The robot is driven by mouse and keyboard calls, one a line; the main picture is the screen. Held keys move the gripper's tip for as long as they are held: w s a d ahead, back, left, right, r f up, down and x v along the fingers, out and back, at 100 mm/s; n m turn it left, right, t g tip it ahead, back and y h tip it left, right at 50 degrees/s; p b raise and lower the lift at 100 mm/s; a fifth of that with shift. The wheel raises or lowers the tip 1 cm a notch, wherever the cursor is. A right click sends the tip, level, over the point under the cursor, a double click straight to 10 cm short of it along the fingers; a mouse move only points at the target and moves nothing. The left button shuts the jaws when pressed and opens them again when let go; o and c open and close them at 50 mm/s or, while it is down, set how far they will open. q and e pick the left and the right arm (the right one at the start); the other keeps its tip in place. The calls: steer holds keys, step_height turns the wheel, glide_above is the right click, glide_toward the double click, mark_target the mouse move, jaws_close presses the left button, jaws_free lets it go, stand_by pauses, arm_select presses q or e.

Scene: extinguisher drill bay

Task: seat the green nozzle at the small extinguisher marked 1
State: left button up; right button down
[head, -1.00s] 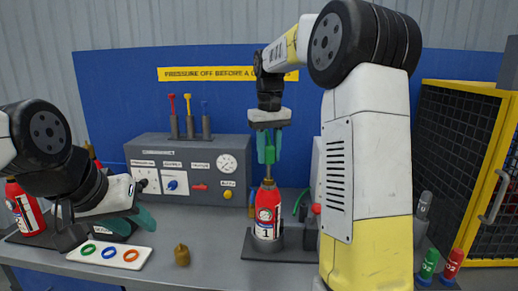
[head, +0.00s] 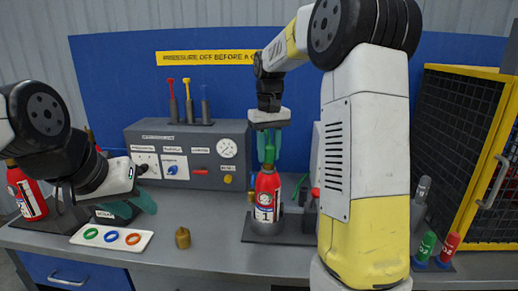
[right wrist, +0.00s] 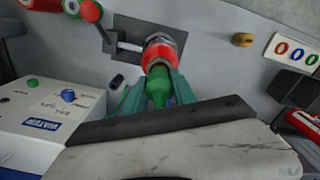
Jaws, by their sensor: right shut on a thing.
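The green nozzle (head: 269,151) is upright between the teal fingers of my right gripper (head: 266,152), which is shut on it. The small red extinguisher marked 1 (head: 266,198) stands upright in a dark holder (head: 275,232). The nozzle is directly above its top, and its lower end appears to meet the extinguisher's neck; exact contact is hard to see. The right wrist view shows the nozzle (right wrist: 158,85) in line with the red extinguisher top (right wrist: 160,50). My left gripper (head: 132,207) is open and empty at the left, above the bench.
A white tray (head: 139,248) with green, blue and orange rings lies front left, beside a brass fitting (head: 183,238). A grey control panel (head: 175,137) stands behind. Another red extinguisher (head: 28,195) is far left. Green (head: 425,245) and red (head: 449,247) marked pieces stand right, near a yellow mesh cage (head: 465,150).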

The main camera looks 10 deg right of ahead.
steer(key=shift+f, duration=0.15)
steer(key=c, duration=0.9)
jaws_free()
steer(key=shift+c, duration=0.2)
step_height(320, 180, up, 7)
steer(key=shift+r, duration=0.45)
